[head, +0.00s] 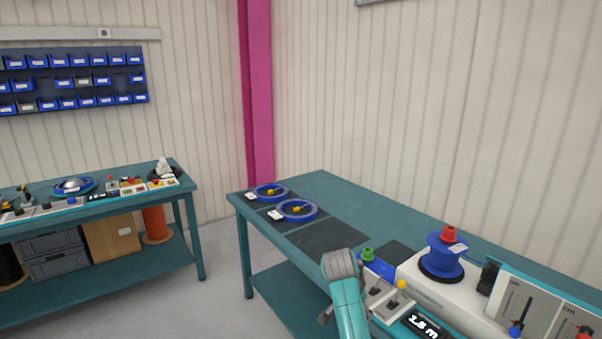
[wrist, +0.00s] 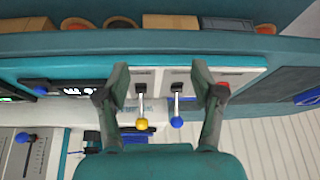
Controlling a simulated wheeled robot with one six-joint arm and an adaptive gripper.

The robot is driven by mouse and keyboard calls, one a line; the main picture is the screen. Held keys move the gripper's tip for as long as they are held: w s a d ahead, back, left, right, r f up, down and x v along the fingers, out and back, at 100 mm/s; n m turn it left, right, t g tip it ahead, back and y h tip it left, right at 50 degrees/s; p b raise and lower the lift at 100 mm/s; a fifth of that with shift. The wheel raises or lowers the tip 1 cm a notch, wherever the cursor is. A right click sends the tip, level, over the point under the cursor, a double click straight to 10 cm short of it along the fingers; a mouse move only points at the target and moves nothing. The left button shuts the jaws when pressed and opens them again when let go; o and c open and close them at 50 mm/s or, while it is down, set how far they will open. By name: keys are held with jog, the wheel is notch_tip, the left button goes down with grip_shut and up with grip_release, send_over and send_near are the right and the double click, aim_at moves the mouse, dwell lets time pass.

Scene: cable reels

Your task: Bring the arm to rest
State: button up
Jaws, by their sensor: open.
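My gripper (wrist: 160,82) is open in the wrist view, with its two fingers spread wide and nothing clasped. A lever with a yellow ball (wrist: 142,124) and a lever with a blue ball (wrist: 177,122) show between the fingers; how far they are from the fingers I cannot tell. In the head view my teal arm reaches up from the bottom edge and its grey joint stands in front of the bench (head: 345,205), beside the lever panel (head: 391,305). The fingers are not clear in that view.
A blue reel (head: 443,258) with a red knob sits on the white machine. A display reading 1.8 m (head: 424,325) and a slider panel (head: 520,300) are nearby. Two blue reels (head: 297,210) lie on dark mats at the bench's far end. Floor (head: 215,270) is clear between the benches.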

jog(key=s+d+f+n+t+y, duration=0.1)
jog(key=s+f+n+t, duration=0.1)
jog(key=s+f, duration=0.8)
jog(key=s+d+f+n+t+y, duration=0.1)
jog(key=s+d+f+n+t, duration=0.1)
jog(key=s+f, duration=0.85)
jog(key=s+f+n+t, duration=0.15)
jog(key=s+f, duration=0.25)
jog(key=s, duration=0.5)
jog(key=s+r+n+t+y, duration=0.1)
jog(key=s+r+n, duration=0.1)
jog(key=s, duration=0.9)
jog(key=s+r+n+t, duration=0.2)
jog(key=s+r+t, duration=0.2)
jog(key=s+r, duration=1.7)
jog(key=shift+s+d+r+t, duration=0.15)
jog(key=shift+s+r+t, duration=0.2)
jog(key=shift+r, duration=0.3)
